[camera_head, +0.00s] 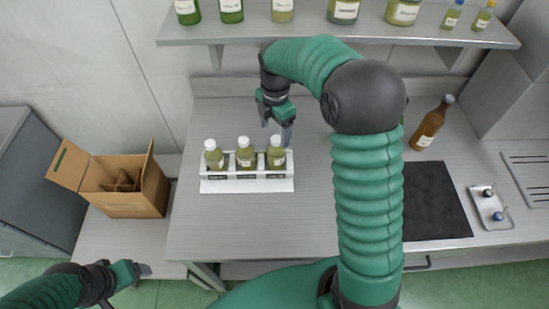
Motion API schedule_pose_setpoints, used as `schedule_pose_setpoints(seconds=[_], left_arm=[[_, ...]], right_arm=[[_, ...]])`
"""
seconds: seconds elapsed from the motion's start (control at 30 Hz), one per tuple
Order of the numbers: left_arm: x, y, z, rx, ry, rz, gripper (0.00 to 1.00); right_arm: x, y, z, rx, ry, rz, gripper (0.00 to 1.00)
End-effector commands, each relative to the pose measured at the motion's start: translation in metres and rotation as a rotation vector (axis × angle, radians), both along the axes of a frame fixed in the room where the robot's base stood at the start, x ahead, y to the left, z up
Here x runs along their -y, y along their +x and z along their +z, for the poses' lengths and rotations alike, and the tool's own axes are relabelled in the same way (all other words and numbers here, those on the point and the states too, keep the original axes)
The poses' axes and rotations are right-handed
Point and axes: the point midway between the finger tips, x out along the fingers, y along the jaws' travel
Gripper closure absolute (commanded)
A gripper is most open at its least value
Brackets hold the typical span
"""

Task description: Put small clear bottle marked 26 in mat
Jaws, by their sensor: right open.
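Three small bottles with white caps and yellow-green contents stand upright in a white rack (247,186): a left one (214,158), a middle one (245,156) and a right one (276,157). Their markings are too small to read, so I cannot tell which is 26. My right gripper (277,126) is open and empty, pointing down close to the right bottle's cap. I cannot tell whether it touches. A black mat (437,205) lies on the counter at right, partly hidden by my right arm. My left gripper (137,271) is low at left, away from the bottles; its jaw opening is unclear.
A brown bottle (430,124) stands behind the mat. A small tray (491,207) with two small capped items lies right of it, near a sink drainer (530,178). An open divided carton (122,186) stands at left. A shelf (335,33) with several bottles runs above.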

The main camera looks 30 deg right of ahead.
Motion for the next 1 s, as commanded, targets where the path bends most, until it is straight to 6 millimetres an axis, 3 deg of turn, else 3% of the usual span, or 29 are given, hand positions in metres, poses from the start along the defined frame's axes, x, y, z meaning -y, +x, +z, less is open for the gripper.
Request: schedule_pose_setpoints(seconds=[0.3, 0.4, 0.5, 0.63, 0.97, 1.0], left_arm=[[0.000, 0.000, 0.000, 0.000, 0.000, 0.000, 0.21], [0.000, 0.000, 0.000, 0.000, 0.000, 0.000, 0.21], [0.000, 0.000, 0.000, 0.000, 0.000, 0.000, 0.21], [0.000, 0.000, 0.000, 0.000, 0.000, 0.000, 0.21], [0.000, 0.000, 0.000, 0.000, 0.000, 0.000, 0.21], [0.000, 0.000, 0.000, 0.000, 0.000, 0.000, 0.25]], right_arm=[[-0.083, -0.092, -0.031, 0.132, 0.076, -1.059, 0.24], [-0.098, -0.123, -0.041, 0.154, 0.133, -1.359, 0.24], [-0.107, -0.143, -0.049, 0.159, 0.177, -1.554, 0.24], [-0.110, -0.153, -0.052, 0.160, 0.202, -1.656, 0.24], [-0.110, -0.153, -0.052, 0.159, 0.201, -1.660, 0.24], [-0.110, -0.153, -0.052, 0.159, 0.201, -1.660, 0.28]])
